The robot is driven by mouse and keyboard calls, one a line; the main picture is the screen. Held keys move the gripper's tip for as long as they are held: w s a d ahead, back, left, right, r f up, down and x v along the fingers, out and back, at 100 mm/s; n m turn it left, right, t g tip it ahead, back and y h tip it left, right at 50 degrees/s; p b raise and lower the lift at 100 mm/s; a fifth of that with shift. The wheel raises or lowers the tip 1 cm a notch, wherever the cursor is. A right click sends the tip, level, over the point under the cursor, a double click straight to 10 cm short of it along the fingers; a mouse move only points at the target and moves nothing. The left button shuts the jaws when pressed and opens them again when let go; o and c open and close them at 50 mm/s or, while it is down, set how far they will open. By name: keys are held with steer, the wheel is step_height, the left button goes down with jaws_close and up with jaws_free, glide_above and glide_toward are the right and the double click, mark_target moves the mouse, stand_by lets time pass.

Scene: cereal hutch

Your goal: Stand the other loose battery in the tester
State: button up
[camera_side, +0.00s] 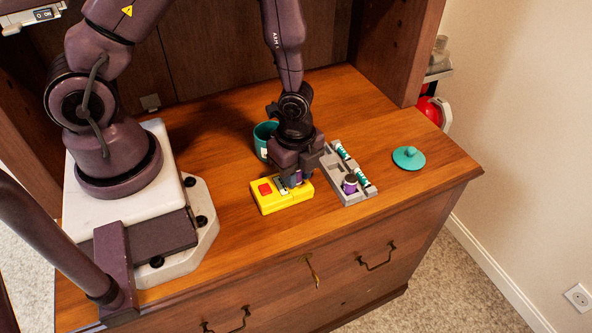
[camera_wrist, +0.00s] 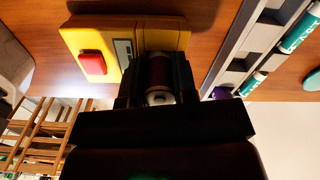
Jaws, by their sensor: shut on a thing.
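The yellow tester (camera_side: 271,202) with a red button lies on the wooden top; it also fills the upper left of the wrist view (camera_wrist: 104,40), with its small display. My gripper (camera_side: 293,182) is over the tester's right part. In the wrist view my gripper (camera_wrist: 160,90) is shut on a dark purple battery (camera_wrist: 159,72) with a pale metal end. The battery is at the tester's edge in that view; its far end is hidden, so I cannot tell whether it is seated. Another purple battery (camera_side: 350,184) is in the grey tray's near end.
The grey tray (camera_side: 334,168) stands close right of the tester and holds teal-and-white batteries (camera_side: 340,150). A teal cup (camera_side: 262,138) is behind my gripper. A teal lid (camera_side: 408,158) lies to the right. The wooden top in front of the lid is clear.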

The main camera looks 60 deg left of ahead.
stand_by(0.3)
steer(key=o, duration=1.3)
steer(key=shift+r, duration=0.15)
steer(key=shift+r, duration=2.4)
